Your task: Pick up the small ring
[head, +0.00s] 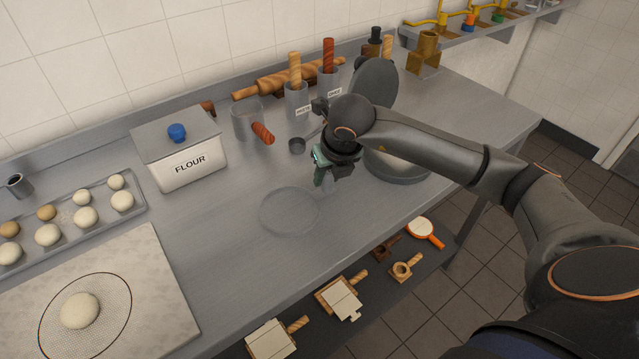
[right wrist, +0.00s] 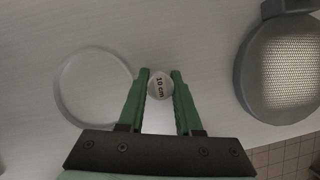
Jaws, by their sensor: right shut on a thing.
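My right gripper (head: 322,180) is over the middle of the steel counter, pointing down. In the right wrist view its green fingers (right wrist: 160,80) are closed on the small ring (right wrist: 160,86), a small pale round thing marked "10 cm". The fingers press on it from both sides. In the head view the hand and fingers mostly hide it, and I cannot tell whether it still touches the counter. A larger, thin clear ring (head: 289,234) lies flat on the counter, left of the gripper; it also shows in the right wrist view (right wrist: 58,90). My left gripper is out of view.
A round grey sieve (right wrist: 248,75) stands close on the right, partly behind my arm in the head view. A flour box (head: 180,165), dough tray (head: 140,205) and board (head: 165,290) are left. Utensil canisters (head: 297,103) stand behind. The counter's front edge is near.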

